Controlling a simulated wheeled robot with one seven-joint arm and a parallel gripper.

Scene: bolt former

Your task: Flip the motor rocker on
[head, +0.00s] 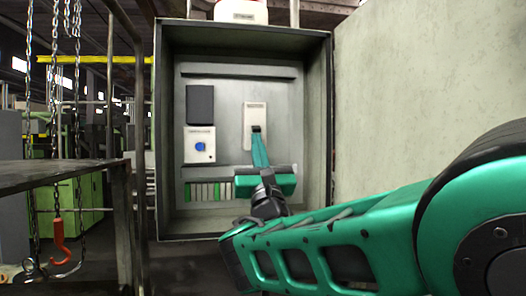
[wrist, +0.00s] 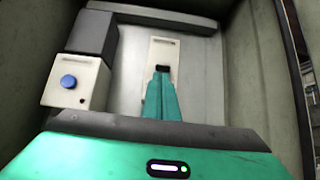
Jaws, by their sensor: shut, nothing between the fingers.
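The motor rocker is a small black switch on a tall white plate (head: 255,112) on the back panel of an open grey cabinet (head: 243,33). In the wrist view the white plate (wrist: 177,52) is at the upper middle, with a dark spot (wrist: 162,68) just above my fingertips. My gripper (head: 257,132) is shut and empty, its teal fingers pointing at the plate's lower part. In the wrist view my gripper (wrist: 161,76) overlaps the lower plate and hides part of it. I cannot tell whether the tips touch the rocker or which way it is tipped.
Left of the plate are a dark box (head: 200,104) and a white box with a blue knob (head: 200,146). A row of terminals (head: 207,191) sits below. The cabinet walls close in around my gripper. A hanging red hook (head: 60,240) and a table (head: 50,172) stand left.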

